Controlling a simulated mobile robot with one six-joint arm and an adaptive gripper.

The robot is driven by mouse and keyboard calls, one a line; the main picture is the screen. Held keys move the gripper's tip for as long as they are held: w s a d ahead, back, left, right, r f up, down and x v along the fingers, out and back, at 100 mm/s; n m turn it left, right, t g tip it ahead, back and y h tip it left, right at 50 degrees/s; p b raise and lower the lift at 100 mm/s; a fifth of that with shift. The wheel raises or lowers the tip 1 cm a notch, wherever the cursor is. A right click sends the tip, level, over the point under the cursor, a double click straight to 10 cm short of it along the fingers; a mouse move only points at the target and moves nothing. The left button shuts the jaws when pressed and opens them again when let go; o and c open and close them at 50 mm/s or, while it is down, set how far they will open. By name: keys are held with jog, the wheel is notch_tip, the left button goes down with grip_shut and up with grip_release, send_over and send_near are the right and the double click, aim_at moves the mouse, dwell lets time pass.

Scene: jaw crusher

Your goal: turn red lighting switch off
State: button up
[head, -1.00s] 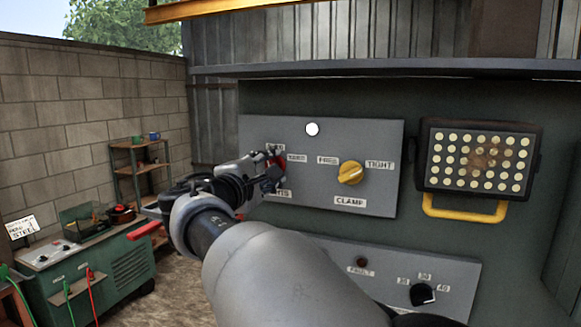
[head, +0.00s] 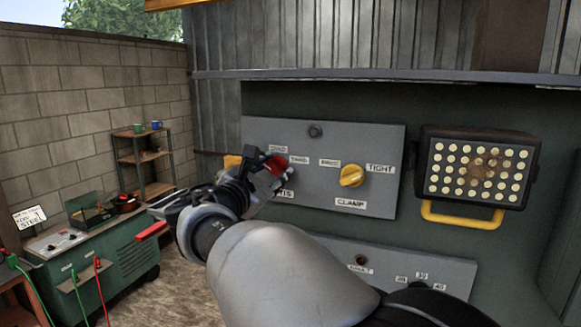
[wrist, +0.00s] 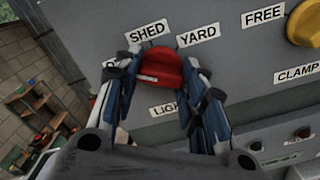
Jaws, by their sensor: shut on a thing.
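The red lighting switch (wrist: 160,68) is a round knob on a grey panel (head: 330,135), with SHED and YARD labels above it and a partly covered LIGHTS label below. In the wrist view my gripper (wrist: 161,76) has one finger on each side of the knob and is shut on it. In the head view the red knob (head: 277,163) shows at the tip of my gripper (head: 265,174). Another label at the knob's left is mostly hidden by a finger. A short white mark shows on the knob; its exact setting is hard to tell. The round indicator (head: 316,131) above is dark grey.
A yellow CLAMP knob (head: 351,176) sits to the right on the same panel. A floodlight (head: 478,165) with a yellow handle is farther right. A lower panel (head: 395,262) has a black dial. A green cabinet (head: 95,265) and shelf (head: 148,160) stand at left.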

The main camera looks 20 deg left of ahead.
jog(key=shift+n, duration=0.4)
jog(key=o, duration=1.1)
jog(key=shift+c, duration=0.2)
jog(key=shift+s, duration=0.1)
jog(key=s, duration=0.7)
jog(key=shift+s+a, duration=0.15)
jog(key=shift+a, duration=0.1)
